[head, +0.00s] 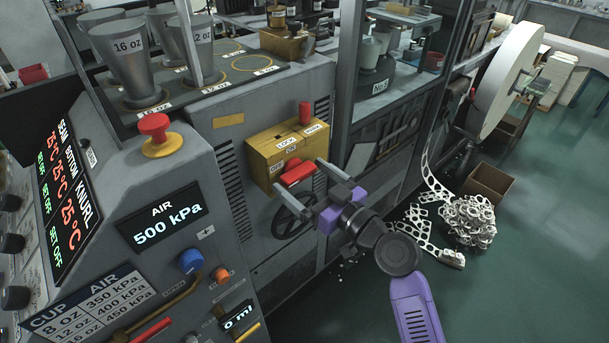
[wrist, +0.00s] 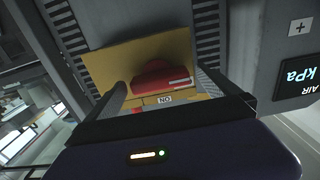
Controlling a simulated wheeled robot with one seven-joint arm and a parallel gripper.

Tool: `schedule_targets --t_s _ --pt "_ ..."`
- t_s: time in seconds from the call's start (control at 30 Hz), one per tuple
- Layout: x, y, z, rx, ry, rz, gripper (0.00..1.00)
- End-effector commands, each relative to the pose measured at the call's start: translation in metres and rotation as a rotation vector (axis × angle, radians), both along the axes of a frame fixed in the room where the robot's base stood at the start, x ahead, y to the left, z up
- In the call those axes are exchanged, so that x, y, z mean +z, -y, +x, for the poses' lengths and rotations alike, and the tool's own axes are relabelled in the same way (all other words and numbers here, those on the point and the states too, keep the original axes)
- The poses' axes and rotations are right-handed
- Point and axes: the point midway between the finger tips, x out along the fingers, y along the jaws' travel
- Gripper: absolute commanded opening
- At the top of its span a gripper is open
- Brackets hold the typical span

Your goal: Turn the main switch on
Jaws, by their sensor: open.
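The main switch appears to be the red handle (head: 297,173) on the front of a yellow box (head: 262,150) on the machine. An ON label shows above the handle and an OFF label to its left. My gripper (head: 300,177) is open in front of the box, one finger on each side of the handle. In the wrist view, the red handle (wrist: 160,75) lies between the open fingers (wrist: 158,84), against the yellow plate (wrist: 105,62), with the ON label upside down below it. I cannot tell whether the fingers touch the handle.
A black handwheel (head: 293,214) sits just below my gripper. A red mushroom button (head: 154,126) and an air display (head: 163,219) are left.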

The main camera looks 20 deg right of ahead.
Motion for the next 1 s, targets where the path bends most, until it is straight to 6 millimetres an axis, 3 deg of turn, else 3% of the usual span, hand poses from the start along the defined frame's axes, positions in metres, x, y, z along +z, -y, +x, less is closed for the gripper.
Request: schedule_targets --t_s 0.27,0.6,1.0 --pt "-0.0002 -0.0005 0.0019 -0.001 0.000 0.000 1.00" --pt "-0.0002 -0.0002 0.0017 -0.001 0.000 0.000 0.38" --pt "-0.0003 0.0000 0.0015 -0.002 -0.027 0.084 0.38"
